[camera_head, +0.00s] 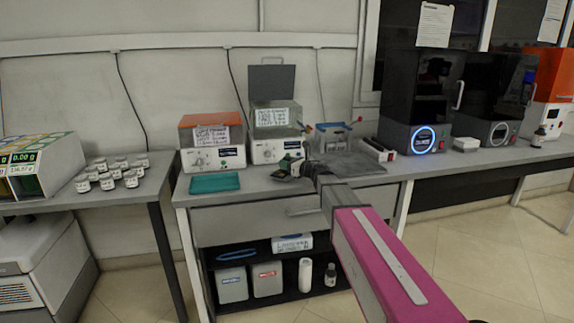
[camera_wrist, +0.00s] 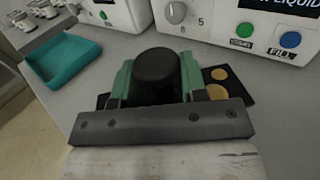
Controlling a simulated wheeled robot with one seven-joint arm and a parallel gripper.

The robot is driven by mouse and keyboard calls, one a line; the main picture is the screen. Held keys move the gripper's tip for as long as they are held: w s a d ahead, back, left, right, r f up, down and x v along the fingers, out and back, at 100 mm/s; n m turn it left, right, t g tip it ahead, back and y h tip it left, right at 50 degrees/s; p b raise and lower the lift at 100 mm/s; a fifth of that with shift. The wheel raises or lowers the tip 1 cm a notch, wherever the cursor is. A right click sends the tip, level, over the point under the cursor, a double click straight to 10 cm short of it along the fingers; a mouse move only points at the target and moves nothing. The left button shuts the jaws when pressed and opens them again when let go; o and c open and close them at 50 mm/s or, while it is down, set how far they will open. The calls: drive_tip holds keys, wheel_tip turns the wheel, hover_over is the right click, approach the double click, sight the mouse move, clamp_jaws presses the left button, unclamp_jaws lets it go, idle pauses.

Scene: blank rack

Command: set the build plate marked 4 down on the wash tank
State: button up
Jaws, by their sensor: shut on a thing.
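My gripper (camera_wrist: 157,82) is shut on the round black knob of a dark plate (camera_wrist: 234,88) with gold discs on it. The fingers' green pads sit on either side of the knob. I see no number on the plate. In the head view my gripper (camera_head: 292,164) is low over the bench, in front of two white machines; I cannot tell whether the plate touches the bench. The left machine (camera_head: 213,158) has an orange top. The right machine (camera_head: 276,151) has a raised grey lid (camera_head: 272,81). Their labels are too small to read, so which is the wash tank is unclear.
A teal tray (camera_head: 214,183) lies left of my gripper. A blue-rimmed container (camera_head: 333,138) stands behind and to the right. Black printers (camera_head: 417,98) stand farther right. White jars (camera_head: 130,178) crowd the left table. The bench front between tray and gripper is clear.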

drive_tip(key=shift+f, duration=0.2)
drive_tip(key=o, duration=1.1)
